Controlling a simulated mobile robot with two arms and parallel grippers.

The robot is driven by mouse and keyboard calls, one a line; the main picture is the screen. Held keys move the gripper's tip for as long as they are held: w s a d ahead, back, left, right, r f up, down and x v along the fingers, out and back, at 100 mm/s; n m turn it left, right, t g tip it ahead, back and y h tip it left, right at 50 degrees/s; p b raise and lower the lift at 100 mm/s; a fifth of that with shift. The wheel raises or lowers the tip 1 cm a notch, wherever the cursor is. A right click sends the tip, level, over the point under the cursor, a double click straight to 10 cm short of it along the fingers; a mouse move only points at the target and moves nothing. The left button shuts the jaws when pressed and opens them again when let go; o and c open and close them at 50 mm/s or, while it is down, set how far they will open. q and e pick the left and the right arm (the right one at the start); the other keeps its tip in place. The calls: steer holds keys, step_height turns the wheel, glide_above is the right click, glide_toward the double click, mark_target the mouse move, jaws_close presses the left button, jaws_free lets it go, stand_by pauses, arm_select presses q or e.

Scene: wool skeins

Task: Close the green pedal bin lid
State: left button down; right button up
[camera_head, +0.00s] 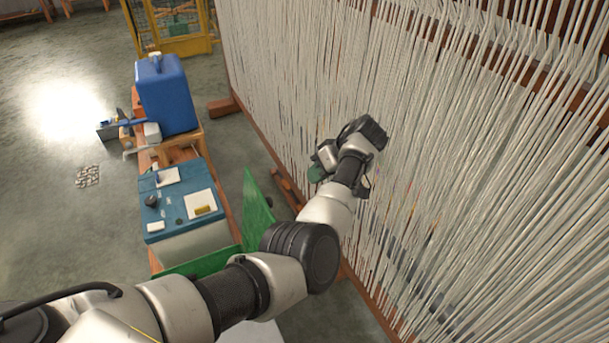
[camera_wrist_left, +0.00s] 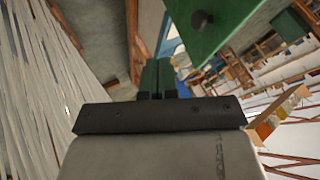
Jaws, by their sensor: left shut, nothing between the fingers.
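The green pedal bin's lid (camera_head: 257,208) stands raised and steeply tilted, beside the strung white threads. A green edge (camera_head: 200,263) of what seems to be the bin body shows below it, mostly hidden behind my left arm. My left gripper (camera_head: 317,173) is shut and empty, to the right of the lid and apart from it, close to the threads. In the left wrist view its two fingers (camera_wrist_left: 157,78) are together. A green panel with a dark round knob (camera_wrist_left: 215,25), likely the lid, shows at the upper right there. My right gripper is not in view.
White threads (camera_head: 430,160) on a wooden frame fill the right side. A blue-topped table (camera_head: 165,205) with small items stands left of the lid. A blue container (camera_head: 165,95) stands behind it. A yellow frame (camera_head: 185,45) is at the back. Open floor lies at left.

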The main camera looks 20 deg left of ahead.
arm_select(q)
steer(key=s+a+f, duration=0.4)
steer(key=a+f, duration=0.2)
steer(key=a, duration=0.2)
steer(key=shift+s, duration=0.35)
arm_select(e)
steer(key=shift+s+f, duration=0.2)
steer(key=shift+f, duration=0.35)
arm_select(q)
steer(key=shift+a+p, duration=0.1)
steer(key=shift+p, duration=0.2)
